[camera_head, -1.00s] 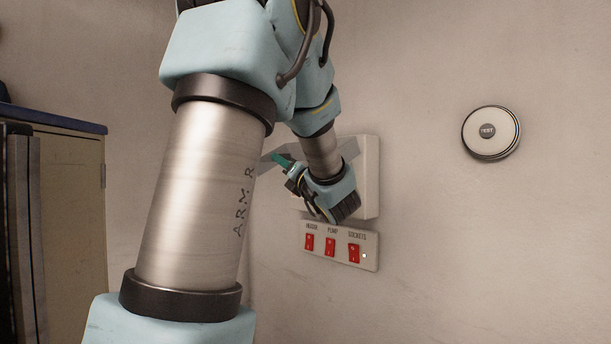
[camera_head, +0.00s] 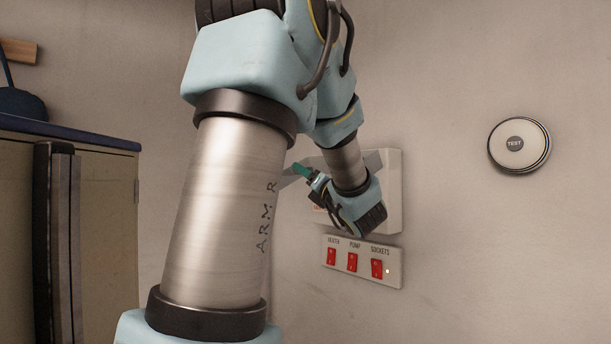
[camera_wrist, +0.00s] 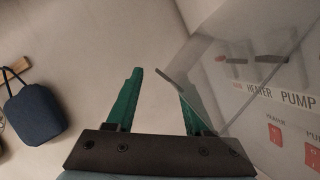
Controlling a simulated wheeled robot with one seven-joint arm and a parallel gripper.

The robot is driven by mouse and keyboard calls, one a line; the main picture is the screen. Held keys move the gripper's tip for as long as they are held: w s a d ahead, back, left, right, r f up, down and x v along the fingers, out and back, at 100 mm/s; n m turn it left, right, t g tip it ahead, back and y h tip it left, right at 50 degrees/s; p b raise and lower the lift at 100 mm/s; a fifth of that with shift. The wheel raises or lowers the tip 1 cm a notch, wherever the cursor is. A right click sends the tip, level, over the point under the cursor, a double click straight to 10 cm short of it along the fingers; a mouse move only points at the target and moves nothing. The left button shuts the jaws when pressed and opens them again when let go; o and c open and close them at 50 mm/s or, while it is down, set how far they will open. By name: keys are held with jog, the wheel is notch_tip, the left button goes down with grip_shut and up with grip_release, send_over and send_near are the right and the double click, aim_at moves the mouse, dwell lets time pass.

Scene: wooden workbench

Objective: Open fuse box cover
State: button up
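The fuse box (camera_head: 394,200) is a pale box on the wall, partly hidden behind my arm in the head view. Its cover (camera_wrist: 232,75) is a clear grey sheet. In the wrist view it slants across the right side, standing out from the box face, with labels and switches showing through. In the head view grey cover parts show on both sides of my wrist. My gripper (camera_wrist: 161,73) has two green fingers spread apart. The cover's near corner lies between them, overlapping the right finger; I cannot tell whether they touch. In the head view my gripper (camera_head: 300,170) is mostly hidden.
A switch panel (camera_head: 336,278) with three red switches sits just below the fuse box. A round TEST device (camera_head: 519,146) is on the wall to the right. A cabinet (camera_head: 108,215) stands at left, with a dark blue object (camera_head: 20,103) above it. The wall at right is otherwise clear.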

jog(key=s+a+r+v, duration=0.1)
jog(key=v, duration=1)
jog(key=shift+s+r, duration=0.3)
dwell(0.5)
jog(key=shift+a, duration=0.1)
jog(key=shift+s, duration=0.1)
dwell(0.3)
jog(key=b+v, duration=0.4)
jog(key=v, duration=0.6)
jog(key=shift+s+f, duration=0.15)
jog(key=shift+s, duration=0.1)
